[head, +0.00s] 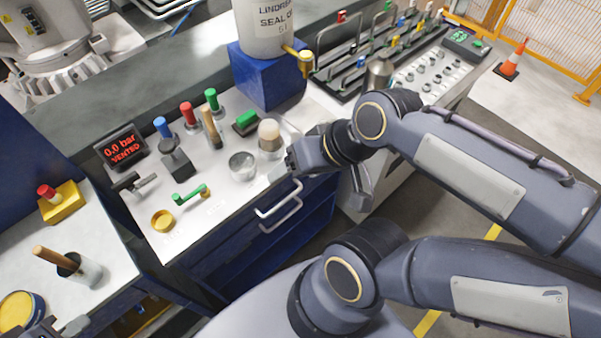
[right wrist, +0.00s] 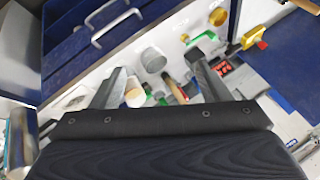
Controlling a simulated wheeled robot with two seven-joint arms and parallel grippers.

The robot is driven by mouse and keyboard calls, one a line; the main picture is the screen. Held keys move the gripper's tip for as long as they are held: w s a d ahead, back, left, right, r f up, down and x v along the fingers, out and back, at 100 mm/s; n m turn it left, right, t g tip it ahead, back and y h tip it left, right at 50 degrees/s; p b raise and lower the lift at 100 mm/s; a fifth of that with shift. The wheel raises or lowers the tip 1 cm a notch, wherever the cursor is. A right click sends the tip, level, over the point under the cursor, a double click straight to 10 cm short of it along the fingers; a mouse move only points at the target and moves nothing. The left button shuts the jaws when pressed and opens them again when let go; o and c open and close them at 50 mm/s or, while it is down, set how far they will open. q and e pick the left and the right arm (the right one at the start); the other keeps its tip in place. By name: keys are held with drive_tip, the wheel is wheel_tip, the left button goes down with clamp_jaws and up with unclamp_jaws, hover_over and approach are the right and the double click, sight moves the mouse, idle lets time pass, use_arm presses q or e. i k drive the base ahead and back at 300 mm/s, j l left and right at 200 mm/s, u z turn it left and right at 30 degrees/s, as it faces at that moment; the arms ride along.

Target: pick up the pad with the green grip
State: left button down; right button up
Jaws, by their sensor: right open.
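The pad with the green grip (head: 246,121) is a dark block with a green top. It stands on the white bench top, behind the metal cup and left of the pale round-topped brush. My right gripper (head: 291,160) is open and empty just right of the brush, with the pad further back and left. In the right wrist view its two fingers (right wrist: 160,85) are spread, and a small green part that seems to be the pad (right wrist: 148,88) shows between them, partly hidden by the brush. My left gripper (head: 62,327) is only partly visible at the bottom left edge; its jaws cannot be made out.
A metal cup (head: 242,166) and the brush (head: 270,136) stand in front of the pad. Blue-, red- and green-topped handles and a wooden handle (head: 211,127) stand to its left. A blue block (head: 262,79) bears a large cylinder behind. A green crank (head: 191,194) lies nearer the front.

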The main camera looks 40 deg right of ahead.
sight(246, 123)
drive_tip(key=z, duration=1.05)
